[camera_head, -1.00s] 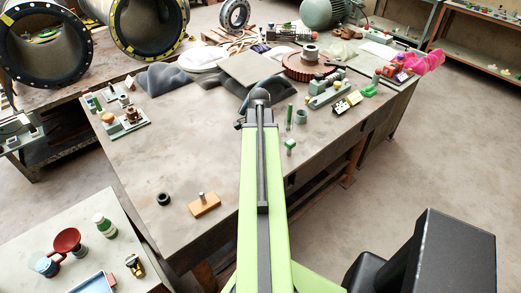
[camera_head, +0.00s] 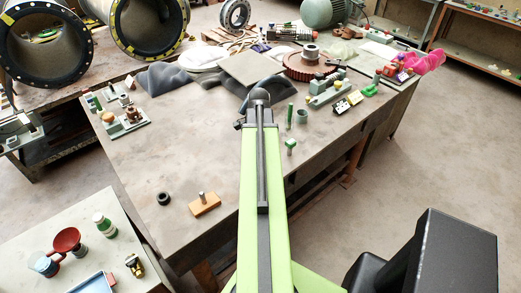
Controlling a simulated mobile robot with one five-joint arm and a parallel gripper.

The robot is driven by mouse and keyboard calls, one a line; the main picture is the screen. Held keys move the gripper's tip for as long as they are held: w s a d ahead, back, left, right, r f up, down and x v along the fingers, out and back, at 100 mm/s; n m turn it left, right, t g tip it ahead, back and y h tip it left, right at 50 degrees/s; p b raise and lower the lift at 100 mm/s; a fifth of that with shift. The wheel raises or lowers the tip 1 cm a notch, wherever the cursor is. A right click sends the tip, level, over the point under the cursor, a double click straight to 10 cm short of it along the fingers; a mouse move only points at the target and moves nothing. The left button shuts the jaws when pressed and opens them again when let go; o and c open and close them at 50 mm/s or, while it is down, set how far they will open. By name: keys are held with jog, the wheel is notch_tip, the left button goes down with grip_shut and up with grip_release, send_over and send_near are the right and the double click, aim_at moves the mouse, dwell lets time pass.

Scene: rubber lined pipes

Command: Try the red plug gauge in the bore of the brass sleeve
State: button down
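My arm reaches away over the workbench, and my gripper (camera_head: 257,99) is at its far end, mostly hidden behind the arm's dark end. I cannot see its fingers or anything between them. A brass-brown cylinder (camera_head: 132,113), possibly the brass sleeve, stands on a grey-green fixture at the bench's left end, well left of my gripper. Its bore is too small to make out. A small red part (camera_head: 388,71), possibly the red plug gauge, is at the bench's right end beside the pink cloth. I cannot tell its exact shape.
A green pin (camera_head: 290,112), a grey ring (camera_head: 302,116) and a green-topped piece (camera_head: 291,144) stand right of my arm. A brown gear (camera_head: 308,66) and grey plate (camera_head: 251,67) lie behind. A wooden block (camera_head: 204,204) and black ring (camera_head: 163,198) are in front; the bench's left middle is clear.

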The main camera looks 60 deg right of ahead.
jog(key=shift+f+b, duration=0.3)
jog(key=shift+f, duration=0.1)
jog(key=c, duration=0.9)
grip_release()
jog(key=shift+r, duration=0.1)
notch_tip(320, 180, up, 17)
jog(key=p, duration=1.7)
jog(key=shift+r+p, duration=0.15)
jog(key=shift+p, duration=0.15)
